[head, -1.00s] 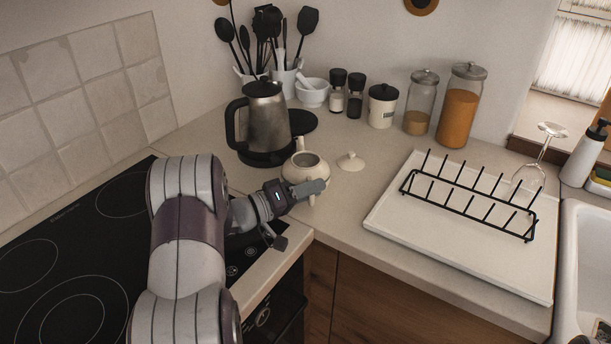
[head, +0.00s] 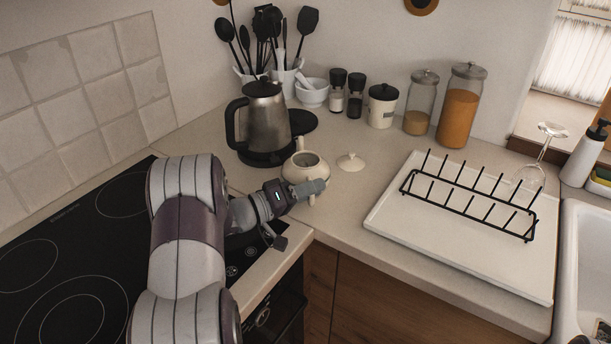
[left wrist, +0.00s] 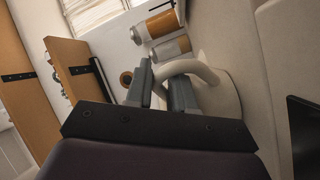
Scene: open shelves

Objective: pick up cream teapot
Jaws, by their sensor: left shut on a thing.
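The cream teapot (head: 303,171) stands upright on the counter in front of the kettle. Its top is open, and its cream lid (head: 351,162) lies apart on the counter to the right. My left gripper (head: 314,187) is at the teapot's near side and hides part of its body and its handle. In the left wrist view the teapot's curved handle (left wrist: 192,67) passes at the fingers (left wrist: 161,88), which are shut on it. The teapot body (left wrist: 222,100) fills the area right of the fingers. My right gripper is not in view.
The steel kettle (head: 264,120) stands close behind the teapot. Spice grinders, a canister (head: 382,106) and glass jars (head: 457,110) line the wall. A white tray (head: 388,218) with a black rack is at the right. Bare counter (head: 335,215) lies between teapot and tray.

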